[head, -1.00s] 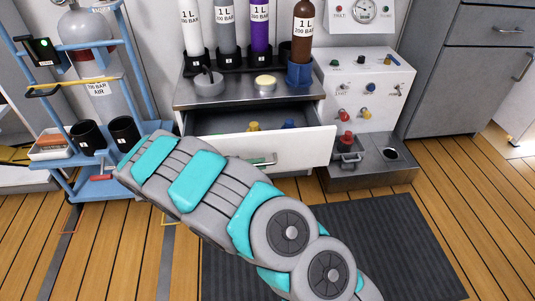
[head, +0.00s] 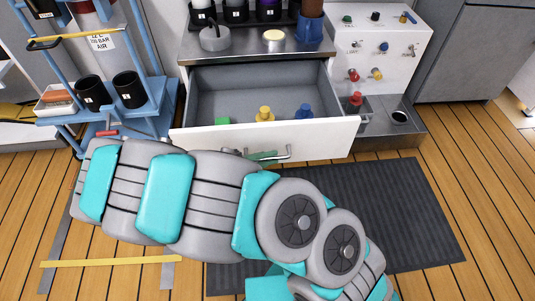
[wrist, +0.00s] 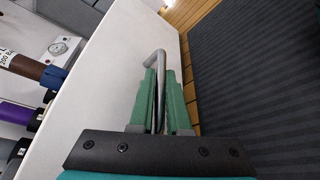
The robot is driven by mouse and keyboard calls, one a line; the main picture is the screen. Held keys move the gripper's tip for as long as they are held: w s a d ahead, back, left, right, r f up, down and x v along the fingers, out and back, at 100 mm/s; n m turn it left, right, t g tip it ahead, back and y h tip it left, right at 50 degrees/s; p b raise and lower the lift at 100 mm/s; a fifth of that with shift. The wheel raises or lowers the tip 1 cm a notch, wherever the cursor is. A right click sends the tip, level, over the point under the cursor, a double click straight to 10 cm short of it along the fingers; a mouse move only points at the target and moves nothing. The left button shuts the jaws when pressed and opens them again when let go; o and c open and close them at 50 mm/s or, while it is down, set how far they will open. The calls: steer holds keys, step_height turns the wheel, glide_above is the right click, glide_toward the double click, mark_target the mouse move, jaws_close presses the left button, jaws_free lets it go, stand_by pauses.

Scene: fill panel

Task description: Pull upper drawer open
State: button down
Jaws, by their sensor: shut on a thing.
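The upper drawer (head: 310,138) has a white front and a grey inside, and it stands well out from the cabinet. Inside it lie a green item (head: 222,121), a yellow item (head: 265,114) and a blue item (head: 304,111). My gripper (wrist: 161,80) has green fingers and is shut on the drawer's grey bar handle (wrist: 154,57). In the head view the handle (head: 285,152) shows beside the green fingertips, and my arm covers the left lower part of the drawer front.
A metal worktop (head: 290,48) above the drawer bears a grey pot and several cylinders. A white valve panel (head: 378,50) stands at the right. A blue trolley (head: 160,110) with black cups stands at the left. A dark mat (head: 400,210) covers the floor in front.

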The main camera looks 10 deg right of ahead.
steer(key=c, duration=0.9)
jaws_free()
steer(key=p+v, duration=0.1)
steer(key=v, duration=0.6)
steer(key=shift+a+r, duration=0.1)
steer(key=shift+a, duration=0.3)
